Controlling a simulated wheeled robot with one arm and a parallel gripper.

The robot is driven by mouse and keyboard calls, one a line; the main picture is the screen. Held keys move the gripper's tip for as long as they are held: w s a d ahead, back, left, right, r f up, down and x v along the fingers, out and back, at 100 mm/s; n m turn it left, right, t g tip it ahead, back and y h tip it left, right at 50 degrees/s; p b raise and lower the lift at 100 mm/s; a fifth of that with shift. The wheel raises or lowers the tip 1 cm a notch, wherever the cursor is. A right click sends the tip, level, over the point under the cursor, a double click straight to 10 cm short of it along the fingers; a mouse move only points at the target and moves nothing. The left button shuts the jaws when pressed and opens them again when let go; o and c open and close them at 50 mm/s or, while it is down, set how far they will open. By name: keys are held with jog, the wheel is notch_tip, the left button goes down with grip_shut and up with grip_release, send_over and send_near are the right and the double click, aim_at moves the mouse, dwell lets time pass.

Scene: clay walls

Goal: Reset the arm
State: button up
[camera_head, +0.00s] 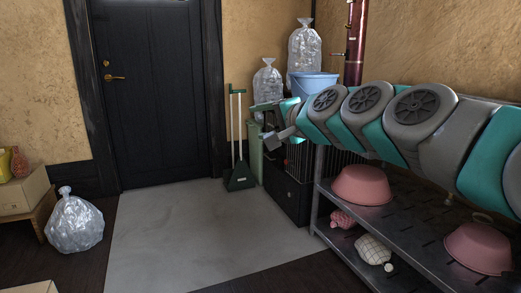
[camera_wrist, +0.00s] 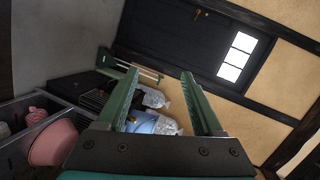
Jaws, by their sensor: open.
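My gripper (camera_wrist: 159,87) is open in the wrist view, its two green fingers apart with nothing held between them. The wrist view is tilted, with the door and wall turned on their side. In the head view my arm stretches in from the right edge, above the metal shelf, and my gripper (camera_head: 262,122) shows small at its far end, in front of the blue bucket and the bags.
A metal shelf (camera_head: 388,232) holding pink bowls (camera_head: 362,184) stands under my arm. A blue bucket (camera_head: 314,82), clear bags (camera_head: 304,50) and a green dustpan (camera_head: 239,178) are behind. A dark door (camera_head: 150,100) is left. The grey floor mat (camera_head: 190,235) is clear.

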jog(key=s+d+f+n+g+h+p, duration=0.2)
jog(key=s+f+n+g, duration=0.45)
jog(key=s+f, duration=1.05)
jog(key=s+d+f+g+h, duration=0.2)
jog(key=s+d+f, duration=0.2)
jog(key=s, duration=0.4)
jog(key=s+d+f+n+g+h+p, duration=0.1)
jog(key=s+d+f+g+h, duration=0.1)
jog(key=s, duration=0.5)
jog(key=s+d+f+n+g+h, duration=0.1)
jog(key=s+d+f+g+h, duration=0.1)
jog(key=s+d+f+g, duration=0.2)
jog(key=s+d+f, duration=0.2)
jog(key=s+f, duration=0.2)
jog(key=shift+s+d, duration=0.3)
jog(key=shift+s, duration=0.05)
jog(key=shift+f, duration=0.1)
jog(key=shift+c, duration=0.3)
